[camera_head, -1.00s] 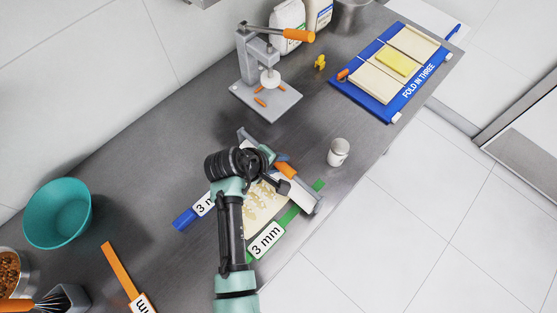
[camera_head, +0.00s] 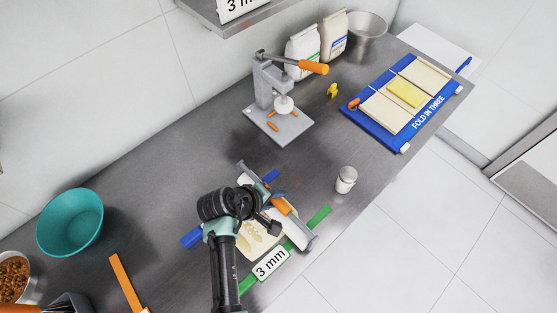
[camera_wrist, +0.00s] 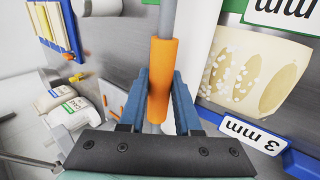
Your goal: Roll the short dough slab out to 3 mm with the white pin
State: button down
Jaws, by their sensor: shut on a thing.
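My gripper (camera_head: 277,198) is shut on the orange grip (camera_wrist: 160,75) of the white pin (camera_head: 304,232). In the wrist view the grip sits on a grey bar between my blue fingers, with the pale roller (camera_wrist: 194,55) beside it. The pin lies across the 3 mm strips, at the right end of the short dough slab (camera_head: 252,241). The slab is a pale cream sheet with tan ovals and white flecks in the wrist view (camera_wrist: 240,80). My arm hides part of it. Contact between roller and dough cannot be told.
A green 3 mm strip (camera_head: 244,284) and a blue strip (camera_head: 190,238) flank the slab. A white cup (camera_head: 346,180) stands right of the pin. A grey press (camera_head: 280,125) and blue folding board (camera_head: 403,146) are farther back. A teal bowl (camera_head: 70,222) stands left.

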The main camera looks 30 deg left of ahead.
jog(key=shift+s+a+f+p, duration=0.1)
jog(key=shift+s+a+p, duration=0.15)
jog(key=shift+s, duration=0.5)
jog(key=shift+s+a+f+p, duration=0.1)
jog(key=shift+s+a+p, duration=0.1)
jog(key=shift+s, duration=0.55)
jog(key=shift+s+a+f+p, duration=0.1)
jog(key=shift+s+a+p, duration=0.15)
jog(key=shift+s, duration=0.5)
jog(key=shift+s+a+p, duration=1.3)
jog(key=shift+s+a, duration=0.35)
jog(key=shift+s, duration=2.75)
jog(key=shift+w+d, duration=0.25)
jog(key=shift+w, duration=0.4)
jog(key=shift+w+d, duration=0.2)
jog(key=shift+w, duration=0.5)
jog(key=shift+w+d, duration=0.25)
jog(key=shift+w, duration=0.4)
